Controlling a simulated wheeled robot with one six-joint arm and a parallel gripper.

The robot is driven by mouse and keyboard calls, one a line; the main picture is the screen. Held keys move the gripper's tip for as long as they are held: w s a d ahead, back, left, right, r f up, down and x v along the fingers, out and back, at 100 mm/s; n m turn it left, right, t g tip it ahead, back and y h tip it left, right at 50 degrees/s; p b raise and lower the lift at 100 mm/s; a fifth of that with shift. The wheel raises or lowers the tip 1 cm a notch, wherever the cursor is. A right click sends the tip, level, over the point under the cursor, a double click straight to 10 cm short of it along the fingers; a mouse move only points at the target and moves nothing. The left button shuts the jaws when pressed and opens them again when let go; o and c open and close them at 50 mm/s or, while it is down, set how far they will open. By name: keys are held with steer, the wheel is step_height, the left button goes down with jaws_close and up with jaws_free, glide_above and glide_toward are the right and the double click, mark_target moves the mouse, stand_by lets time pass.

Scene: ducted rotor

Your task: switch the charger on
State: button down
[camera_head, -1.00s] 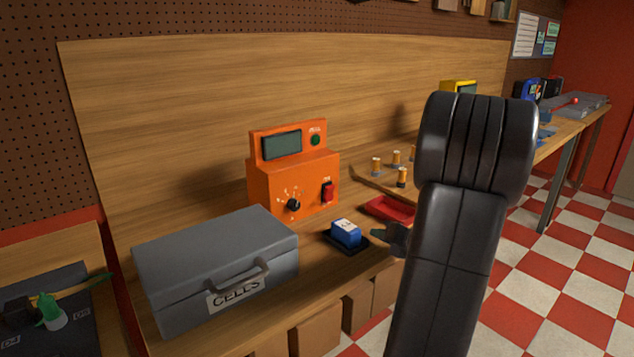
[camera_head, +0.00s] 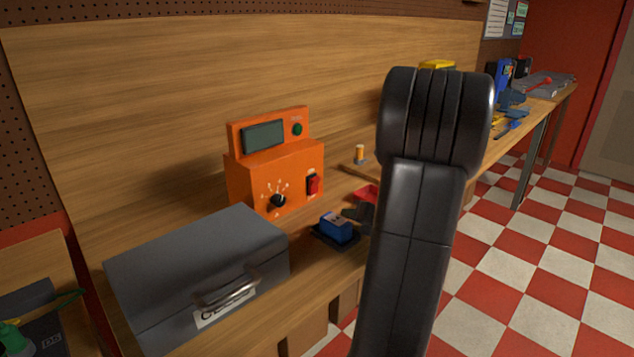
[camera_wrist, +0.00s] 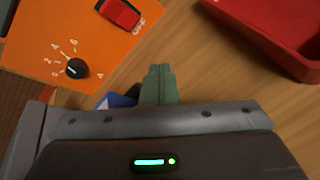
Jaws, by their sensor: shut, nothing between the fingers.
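The orange charger (camera_head: 275,176) stands on the bench against the wooden back panel. Its front carries a black dial (camera_head: 278,200) and a red rocker switch (camera_head: 313,184). Its top part has a dark screen and a green round button or lamp (camera_head: 297,129). The wrist view shows the switch (camera_wrist: 121,12) at the top, near the word OFF, and the dial (camera_wrist: 77,68) at left. My gripper (camera_wrist: 160,72) is shut and empty, its fingertips below the switch in that view and apart from it. In the head view my arm hides most of the gripper.
A grey CELLS case (camera_head: 200,277) stands left of the charger. A blue battery on a black base (camera_head: 337,229) sits in front, close to my gripper. A red tray (camera_wrist: 283,40) lies to the right.

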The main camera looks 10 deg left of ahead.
steer(key=shift+w+a+r, duration=0.2)
steer(key=shift+a+r, duration=0.1)
steer(key=shift+r, duration=0.05)
steer(key=p, duration=0.3)
glide_toward(316, 185)
steer(key=w+a+f, duration=0.1)
steer(key=a+f, duration=0.1)
steer(key=f, duration=0.1)
steer(key=shift+w+a+f, duration=0.1)
steer(key=shift+w+a, duration=0.1)
steer(key=shift+w, duration=0.2)
steer(key=shift+w+a, duration=0.35)
steer(key=shift+a, duration=0.1)
steer(key=shift+r, duration=0.25)
stand_by(0.5)
steer(key=shift+w+a+r+p, duration=0.1)
steer(key=shift+a+p, duration=0.05)
steer(key=shift+p, duration=0.3)
steer(key=shift+w+a, duration=0.1)
steer(key=shift+a, duration=0.05)
steer(key=shift+w+a+r+p, duration=0.25)
steer(key=shift+a+p, duration=0.1)
steer(key=shift+p, duration=0.1)
stand_by(0.4)
steer(key=shift+f, duration=0.1)
